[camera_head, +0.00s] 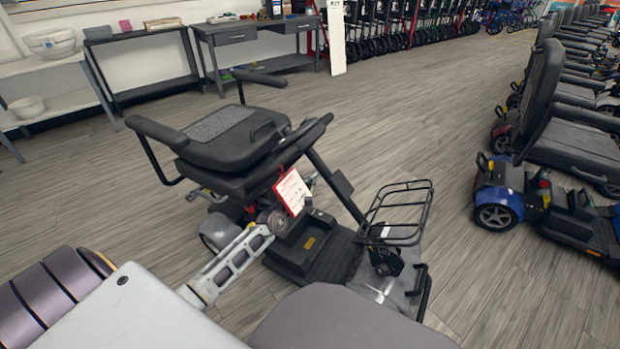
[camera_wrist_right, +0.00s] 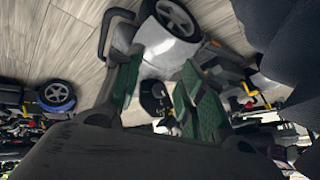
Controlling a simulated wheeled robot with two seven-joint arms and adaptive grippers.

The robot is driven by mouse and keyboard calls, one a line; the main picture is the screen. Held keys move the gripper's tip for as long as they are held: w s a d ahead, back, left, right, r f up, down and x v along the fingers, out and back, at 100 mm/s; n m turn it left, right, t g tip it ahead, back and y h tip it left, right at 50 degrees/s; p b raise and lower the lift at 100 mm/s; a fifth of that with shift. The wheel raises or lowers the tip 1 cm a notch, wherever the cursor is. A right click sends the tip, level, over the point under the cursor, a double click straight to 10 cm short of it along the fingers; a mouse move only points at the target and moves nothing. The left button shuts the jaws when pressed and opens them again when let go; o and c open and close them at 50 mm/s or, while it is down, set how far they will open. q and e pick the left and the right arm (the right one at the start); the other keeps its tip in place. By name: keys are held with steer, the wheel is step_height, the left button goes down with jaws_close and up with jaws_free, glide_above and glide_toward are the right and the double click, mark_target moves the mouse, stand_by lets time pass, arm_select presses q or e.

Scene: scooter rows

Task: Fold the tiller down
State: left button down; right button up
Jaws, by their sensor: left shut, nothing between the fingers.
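A black mobility scooter (camera_head: 325,245) stands in the middle of the head view, its seat (camera_head: 225,135) to the left and a wire basket (camera_head: 400,212) at its front. Its tiller (camera_head: 335,187) slants from the front deck up and back toward the seat. The upper end is close to the seat's front edge; I cannot tell whether they touch. A red and white tag (camera_head: 292,190) hangs there. My left gripper (camera_head: 266,236) is shut and empty, low beside the scooter, below the tag. My right gripper (camera_wrist_right: 160,75) is open, with green finger pads, near a wheel and pale body part.
A row of scooters (camera_head: 545,190) stands along the right. Desks (camera_head: 255,35) and a white shelf (camera_head: 55,90) stand at the back left. A white upright sign (camera_head: 336,38) stands at the back. Wood floor (camera_head: 430,110) is clear between the scooter and the row.

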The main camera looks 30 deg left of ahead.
step_height(320, 180, up, 2)
steer(key=shift+s+d+p, duration=0.1)
steer(key=shift+d+p, duration=0.05)
steer(key=shift+p, duration=0.25)
steer(key=shift+f, duration=0.25)
